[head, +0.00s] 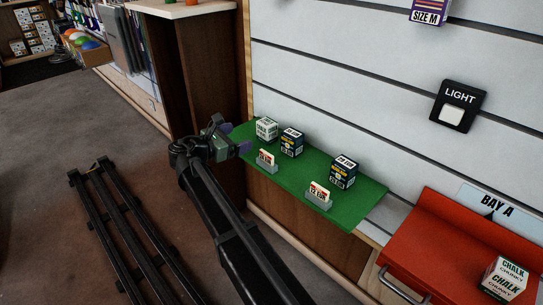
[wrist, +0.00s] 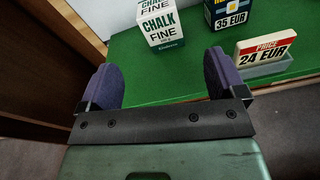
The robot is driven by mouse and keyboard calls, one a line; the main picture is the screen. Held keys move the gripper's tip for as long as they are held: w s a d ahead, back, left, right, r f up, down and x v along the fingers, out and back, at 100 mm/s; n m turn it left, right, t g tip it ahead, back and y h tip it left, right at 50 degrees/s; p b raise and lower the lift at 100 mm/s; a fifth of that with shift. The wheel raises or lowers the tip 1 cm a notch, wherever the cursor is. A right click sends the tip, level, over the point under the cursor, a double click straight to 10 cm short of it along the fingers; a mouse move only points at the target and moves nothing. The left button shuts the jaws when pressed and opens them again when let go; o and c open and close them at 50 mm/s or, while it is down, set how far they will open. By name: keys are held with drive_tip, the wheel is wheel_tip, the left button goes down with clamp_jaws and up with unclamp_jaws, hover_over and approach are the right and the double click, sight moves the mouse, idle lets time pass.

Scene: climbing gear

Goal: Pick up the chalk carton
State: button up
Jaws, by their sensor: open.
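A white and green chalk carton (head: 266,129) stands upright at the far left end of the green shelf (head: 300,182). In the wrist view this carton (wrist: 160,24) reads "CHALK FINE", with its top cut off by the frame. My gripper (head: 236,138) is at the shelf's left end, just left of that carton. In the wrist view my gripper (wrist: 162,75) is open and empty. Its two purple pads point toward the carton, which is beyond them and apart from them. A second chalk carton (head: 505,279), marked "CHUNKY", stands on the red surface at the lower right.
A dark blue box (head: 291,142) stands close right of the fine chalk; another (head: 343,171) is farther right. Price holders (head: 266,162) and (head: 319,196) line the front edge. The red unit (head: 430,245) has a metal handle. A slatted wall rises behind.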

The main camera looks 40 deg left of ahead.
sight(267, 122)
drive_tip(key=shift+w+d+f+n+t+b, duration=0.1)
drive_tip(key=shift+w+n+t+b, duration=0.1)
drive_tip(key=shift+w+n+t, duration=0.25)
drive_tip(key=shift+w+d+n+t+b, duration=0.1)
drive_tip(key=shift+w+n+t+b, duration=0.05)
drive_tip(key=shift+w+n+t, duration=0.25)
drive_tip(key=shift+w+r, duration=0.1)
drive_tip(key=shift+r, duration=0.15)
drive_tip(key=w, duration=0.3)
drive_tip(key=w+d, duration=0.1)
drive_tip(key=w, duration=0.3)
drive_tip(key=w+d, duration=0.1)
drive_tip(key=w, duration=0.2)
drive_tip(key=shift+w+f, duration=0.15)
drive_tip(key=shift+w, duration=0.15)
drive_tip(key=c, duration=1.1)
drive_tip(key=shift+o, duration=0.2)
